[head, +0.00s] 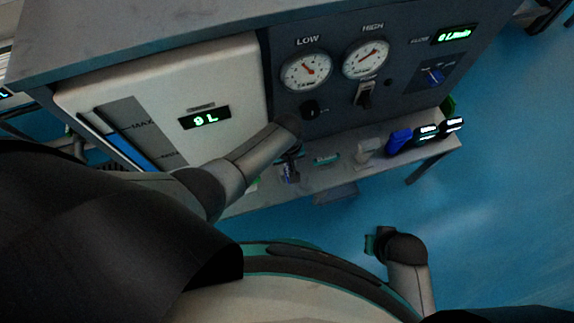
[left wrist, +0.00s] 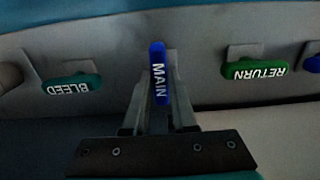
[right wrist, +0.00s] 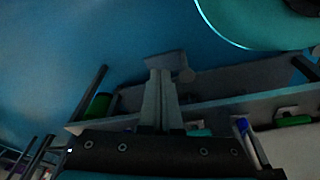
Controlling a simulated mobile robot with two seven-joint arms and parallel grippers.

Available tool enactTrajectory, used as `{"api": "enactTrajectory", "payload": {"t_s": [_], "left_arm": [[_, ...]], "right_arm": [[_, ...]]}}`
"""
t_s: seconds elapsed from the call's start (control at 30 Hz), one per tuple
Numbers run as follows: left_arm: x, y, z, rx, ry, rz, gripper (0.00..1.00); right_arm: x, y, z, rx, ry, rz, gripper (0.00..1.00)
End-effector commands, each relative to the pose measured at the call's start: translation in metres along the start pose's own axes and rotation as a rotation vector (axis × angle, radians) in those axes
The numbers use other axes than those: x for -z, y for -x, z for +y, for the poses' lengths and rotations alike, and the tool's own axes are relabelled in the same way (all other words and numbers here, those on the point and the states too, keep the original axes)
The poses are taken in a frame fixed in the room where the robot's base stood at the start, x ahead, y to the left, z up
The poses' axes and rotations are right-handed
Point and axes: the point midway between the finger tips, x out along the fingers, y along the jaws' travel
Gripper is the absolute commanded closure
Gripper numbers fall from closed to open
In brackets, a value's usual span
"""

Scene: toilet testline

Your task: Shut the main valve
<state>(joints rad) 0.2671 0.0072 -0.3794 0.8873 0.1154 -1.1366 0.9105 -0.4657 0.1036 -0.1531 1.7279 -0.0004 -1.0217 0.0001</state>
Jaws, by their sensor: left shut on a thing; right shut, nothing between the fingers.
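The main valve's blue handle (left wrist: 158,60), marked MAIN, stands lengthwise up and down in the left wrist view. My left gripper (left wrist: 159,100) is shut on it, one finger on each side. In the head view my left gripper (head: 290,168) is at the bench's lower shelf, and the handle there is mostly hidden by the gripper. My right gripper (right wrist: 162,78) is shut and empty. In the head view my right wrist is at the lower right, away from the bench, and its fingertips cannot be made out.
A teal BLEED handle (left wrist: 70,84) and a green RETURN handle (left wrist: 257,69) lie crosswise on either side, close to the left gripper. Above the shelf, the dark panel (head: 340,115) carries LOW (head: 306,71) and HIGH (head: 366,58) gauges. A white tank (head: 230,75) reads 9 L. Blue floor is open at right.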

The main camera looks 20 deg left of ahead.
Motion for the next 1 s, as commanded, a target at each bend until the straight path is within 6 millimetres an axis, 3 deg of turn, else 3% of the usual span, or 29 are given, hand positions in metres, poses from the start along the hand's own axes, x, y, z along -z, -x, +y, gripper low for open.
{"api": "enactTrajectory", "payload": {"t_s": [0.57,1.0], "left_arm": [[0.0,0.001,0.0,0.0,-0.032,0.0,1.0],[0.0,0.001,0.0,0.001,-0.338,0.001,1.0]], "right_arm": [[0.0,0.001,0.0,0.0,0.0,0.0,1.0],[-0.018,-0.021,0.004,-0.005,0.004,-0.019,1.0]]}}
